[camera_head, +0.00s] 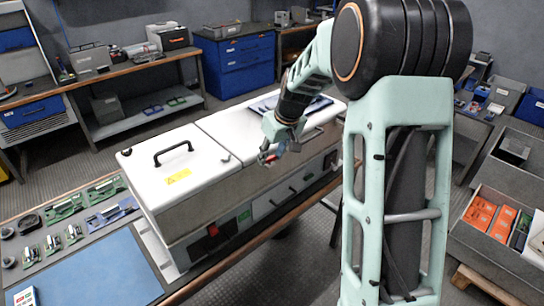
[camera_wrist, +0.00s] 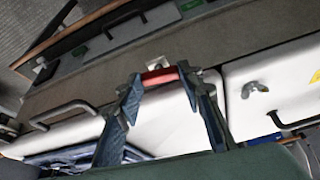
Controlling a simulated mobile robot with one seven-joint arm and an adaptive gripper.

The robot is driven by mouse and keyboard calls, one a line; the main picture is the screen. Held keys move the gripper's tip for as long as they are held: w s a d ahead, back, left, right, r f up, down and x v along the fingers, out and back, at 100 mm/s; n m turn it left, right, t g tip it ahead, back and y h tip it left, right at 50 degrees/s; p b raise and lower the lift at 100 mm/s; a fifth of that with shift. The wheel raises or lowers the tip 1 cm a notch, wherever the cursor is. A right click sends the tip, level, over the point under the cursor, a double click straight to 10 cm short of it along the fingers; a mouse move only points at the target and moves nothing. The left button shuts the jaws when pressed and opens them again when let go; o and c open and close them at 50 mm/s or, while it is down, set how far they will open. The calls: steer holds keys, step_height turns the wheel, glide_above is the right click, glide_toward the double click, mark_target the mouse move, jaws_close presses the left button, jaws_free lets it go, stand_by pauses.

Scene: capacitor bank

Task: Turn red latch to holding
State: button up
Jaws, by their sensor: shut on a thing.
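The red latch (camera_wrist: 160,76) is a short red bar on the front edge of the white-lidded capacitor bank. In the wrist view it spans between the two blue-grey fingertips of my gripper (camera_wrist: 159,80), one at each end, and the gripper is shut on it. A light metal bracket (camera_wrist: 186,64) shows just behind it. In the head view my gripper (camera_head: 268,154) is at the front edge of the bank (camera_head: 205,205), and only a little of the red latch (camera_head: 266,158) shows; the fingers hide the rest.
The left lid has a black handle (camera_head: 174,152) and a yellow label (camera_head: 178,176). A grey wing nut (camera_wrist: 256,88) stands on a lid. Open crates (camera_head: 502,215) stand at right.

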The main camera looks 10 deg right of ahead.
steer(key=shift+a+m+h, duration=0.15)
steer(key=shift+m+h, duration=0.35)
steer(key=shift+m, duration=0.8)
steer(key=o, duration=1.2)
steer(key=shift+t, duration=0.3)
steer(key=shift+c, duration=0.2)
steer(key=shift+s, duration=0.1)
steer(key=v, duration=1.2)
